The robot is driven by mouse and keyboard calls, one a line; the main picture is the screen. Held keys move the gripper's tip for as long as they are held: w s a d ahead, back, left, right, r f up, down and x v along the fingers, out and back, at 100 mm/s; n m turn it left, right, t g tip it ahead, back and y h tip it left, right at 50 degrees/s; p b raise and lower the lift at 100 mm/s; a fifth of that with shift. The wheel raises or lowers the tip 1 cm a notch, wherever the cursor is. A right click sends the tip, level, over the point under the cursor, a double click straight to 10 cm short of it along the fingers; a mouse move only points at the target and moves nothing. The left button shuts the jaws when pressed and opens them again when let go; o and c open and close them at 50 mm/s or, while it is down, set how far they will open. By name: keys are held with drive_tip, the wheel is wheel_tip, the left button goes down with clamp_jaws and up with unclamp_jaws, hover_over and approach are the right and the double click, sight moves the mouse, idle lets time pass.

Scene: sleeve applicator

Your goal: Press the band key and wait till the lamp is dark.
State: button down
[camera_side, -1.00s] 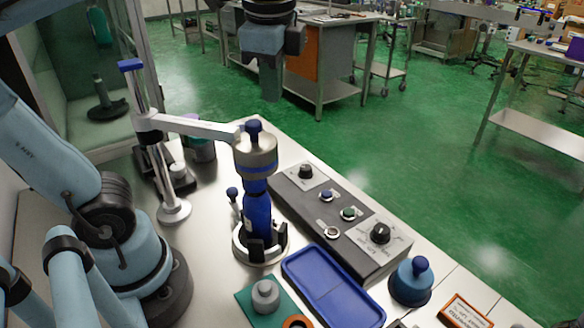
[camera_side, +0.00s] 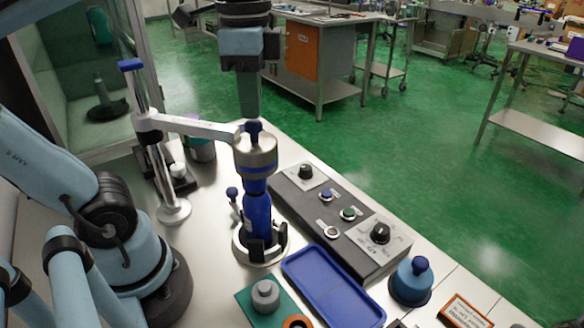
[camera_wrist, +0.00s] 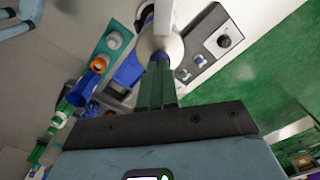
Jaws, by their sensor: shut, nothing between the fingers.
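The dark control box (camera_side: 290,193) carries a blue key (camera_side: 326,195), a green key (camera_side: 348,213) and a pale round fitting with a light ring (camera_side: 332,232). I cannot tell which of these is the band key, or whether the round fitting is the lamp or is lit. Part of the box also shows in the wrist view (camera_wrist: 212,32). My gripper (camera_side: 250,115) is shut and empty, pointing down, and its tips appear close to the blue knob (camera_side: 253,128) on the applicator head (camera_side: 256,160). I cannot tell whether they touch. A blue bottle (camera_side: 258,215) stands upright under the head.
The applicator arm (camera_side: 195,127) reaches from a post at the left. A blue tray (camera_side: 320,270), a teal mat (camera_side: 245,300) with a grey weighted piece, and a blue domed piece (camera_side: 411,282) lie in front. Black dials (camera_side: 380,233) stand up from the box.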

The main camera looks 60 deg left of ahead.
wheel_tip(320, 180, up, 4)
drive_tip(key=shift+r, duration=0.15)
drive_tip(key=w+r+n, duration=0.1)
drive_tip(key=w+n, duration=0.3)
drive_tip(key=n, duration=2.1)
hover_over(327, 193)
wheel_tip(327, 193, down, 14)
drive_tip(key=shift+n, duration=0.4)
drive_tip(key=shift+f, duration=0.15)
wheel_tip(327, 193, down, 14)
drive_tip(key=shift+r, duration=0.1)
